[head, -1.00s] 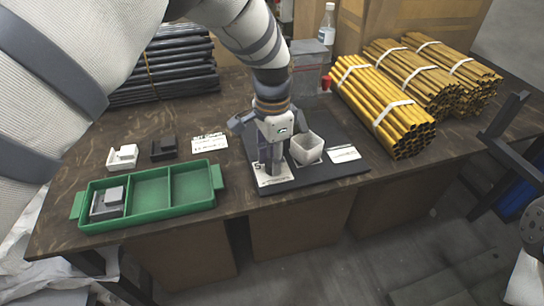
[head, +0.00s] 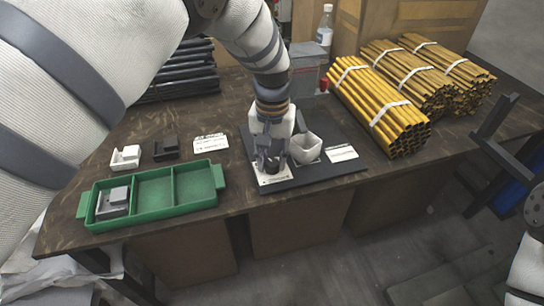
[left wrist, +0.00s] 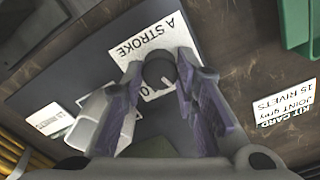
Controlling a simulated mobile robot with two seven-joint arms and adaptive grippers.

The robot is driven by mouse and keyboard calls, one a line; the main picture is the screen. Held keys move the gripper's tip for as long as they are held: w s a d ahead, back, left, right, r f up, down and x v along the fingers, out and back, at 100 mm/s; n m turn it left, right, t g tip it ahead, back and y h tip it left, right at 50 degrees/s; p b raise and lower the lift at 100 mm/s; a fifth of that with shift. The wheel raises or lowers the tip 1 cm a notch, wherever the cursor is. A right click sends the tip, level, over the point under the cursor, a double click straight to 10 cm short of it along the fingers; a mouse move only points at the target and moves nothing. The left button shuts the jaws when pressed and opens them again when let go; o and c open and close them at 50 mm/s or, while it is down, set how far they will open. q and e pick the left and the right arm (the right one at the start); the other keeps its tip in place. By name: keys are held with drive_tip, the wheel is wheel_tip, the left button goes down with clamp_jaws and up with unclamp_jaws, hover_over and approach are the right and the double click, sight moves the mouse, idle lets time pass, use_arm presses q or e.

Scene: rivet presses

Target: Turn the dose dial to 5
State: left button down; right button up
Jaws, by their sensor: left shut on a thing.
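The dose dial is a small dark round knob (left wrist: 158,72) on a white card lettered "A STROKE" (left wrist: 160,38), fixed to a dark base plate (head: 318,176). A white pointer mark on the knob points to the lower right in the left wrist view. My left gripper (head: 268,166) comes down from above onto the card, and its purple-grey fingers (left wrist: 160,75) are shut on the knob, one on each side. The fingers and the small picture hide most of the scale, so I cannot read the setting. My right gripper is out of view.
A white open cup (head: 306,147) stands on the plate close right of my left gripper. A green divided tray (head: 153,209) holds a grey part at left. White (head: 125,158) and dark (head: 165,149) blocks stand behind it. Yellow tube bundles (head: 385,105) lie at right.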

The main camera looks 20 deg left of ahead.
sight(272, 162)
use_arm(q)
drive_tip(key=n, duration=0.5)
drive_tip(key=shift+n, duration=0.4)
idle(0.4)
drive_tip(key=c, duration=1.3)
unclamp_jaws()
wheel_tip(272, 162, up, 12)
drive_tip(key=shift+f, duration=0.1)
